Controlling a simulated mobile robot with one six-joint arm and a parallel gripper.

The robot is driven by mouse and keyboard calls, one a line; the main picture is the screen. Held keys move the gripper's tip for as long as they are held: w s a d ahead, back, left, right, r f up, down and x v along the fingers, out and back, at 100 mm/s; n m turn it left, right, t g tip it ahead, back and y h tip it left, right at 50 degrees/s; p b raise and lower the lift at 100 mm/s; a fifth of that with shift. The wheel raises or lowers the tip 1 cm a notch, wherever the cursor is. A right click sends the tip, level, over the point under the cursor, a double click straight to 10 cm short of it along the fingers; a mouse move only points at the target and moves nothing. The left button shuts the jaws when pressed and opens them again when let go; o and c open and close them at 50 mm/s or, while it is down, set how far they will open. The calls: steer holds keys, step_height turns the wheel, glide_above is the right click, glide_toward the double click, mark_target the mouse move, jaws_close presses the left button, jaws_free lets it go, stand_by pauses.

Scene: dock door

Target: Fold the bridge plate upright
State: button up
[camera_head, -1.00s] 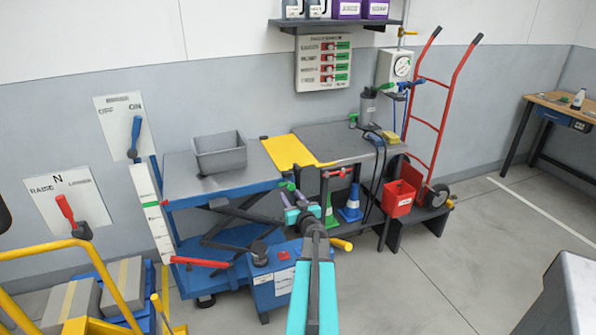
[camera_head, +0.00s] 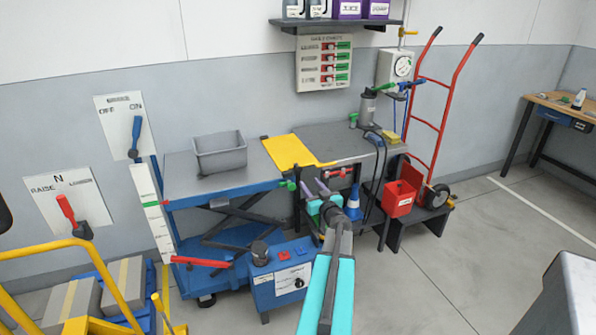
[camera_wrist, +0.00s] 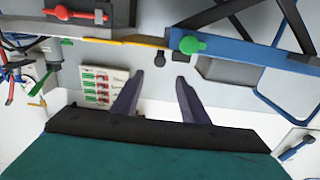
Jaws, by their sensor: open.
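The yellow bridge plate (camera_head: 292,152) lies flat between the blue lift table (camera_head: 215,182) and the grey bench top (camera_head: 345,143). In the wrist view the plate shows edge-on as a thin yellow strip (camera_wrist: 146,42). My gripper (camera_head: 314,186) is open and empty, in front of and below the plate's near edge in the head view. Its two fingers also show in the wrist view (camera_wrist: 159,78), apart from the plate. A green knob (camera_head: 288,185) sits at the lift table's near right corner; it is large in the wrist view (camera_wrist: 191,45).
A grey bin (camera_head: 220,155) stands on the lift table. A red handle (camera_head: 338,173) is under the bench's front edge, close to my gripper.

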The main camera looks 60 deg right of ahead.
mark_target(299, 170)
steer(key=shift+p+x, duration=0.5)
steer(key=shift+x, duration=6.15)
jaws_close()
steer(key=shift+a+f, duration=0.1)
steer(key=shift+a, duration=0.05)
steer(key=shift+s, duration=0.1)
